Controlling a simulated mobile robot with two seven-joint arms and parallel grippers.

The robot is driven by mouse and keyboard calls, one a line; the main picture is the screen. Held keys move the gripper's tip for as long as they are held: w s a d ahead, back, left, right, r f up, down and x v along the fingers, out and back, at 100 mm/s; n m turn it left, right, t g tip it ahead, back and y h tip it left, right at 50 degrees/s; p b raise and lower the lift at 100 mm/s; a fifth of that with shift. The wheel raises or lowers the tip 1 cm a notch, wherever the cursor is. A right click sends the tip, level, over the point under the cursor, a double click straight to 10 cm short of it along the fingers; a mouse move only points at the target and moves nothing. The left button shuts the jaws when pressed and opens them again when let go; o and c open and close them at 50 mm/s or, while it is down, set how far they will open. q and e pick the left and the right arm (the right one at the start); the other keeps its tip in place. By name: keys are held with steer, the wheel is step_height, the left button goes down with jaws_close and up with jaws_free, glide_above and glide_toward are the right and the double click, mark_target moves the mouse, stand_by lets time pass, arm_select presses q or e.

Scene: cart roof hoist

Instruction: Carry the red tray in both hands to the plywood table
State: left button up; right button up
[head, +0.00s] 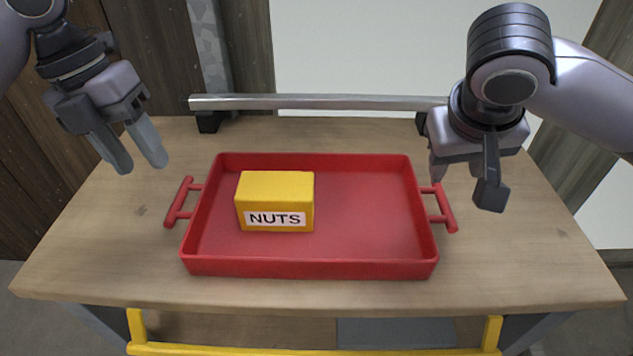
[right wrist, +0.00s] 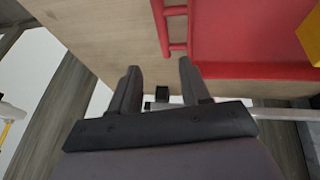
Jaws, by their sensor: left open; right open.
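The red tray (head: 350,268) lies flat on a wooden-topped table (head: 540,260), with a red handle at each short side. A yellow box labelled NUTS (head: 275,188) stands in its left half. My left gripper (head: 138,160) is open and empty, above and to the left of the left handle (head: 178,202). My right gripper (head: 480,190) is open and empty, above and to the right of the right handle (head: 444,208). The right wrist view shows its two fingers (right wrist: 158,80) apart, with the tray (right wrist: 245,40) and the handle (right wrist: 178,45) beyond them, not between them.
A metal rail (head: 320,101) on black brackets runs along the table's far edge. A yellow bar (head: 310,350) runs below the near edge. The tabletop is bare on both sides of the tray. Dark wooden panels (head: 40,160) stand at the left.

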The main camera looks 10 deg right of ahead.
steer(key=shift+v, duration=0.95)
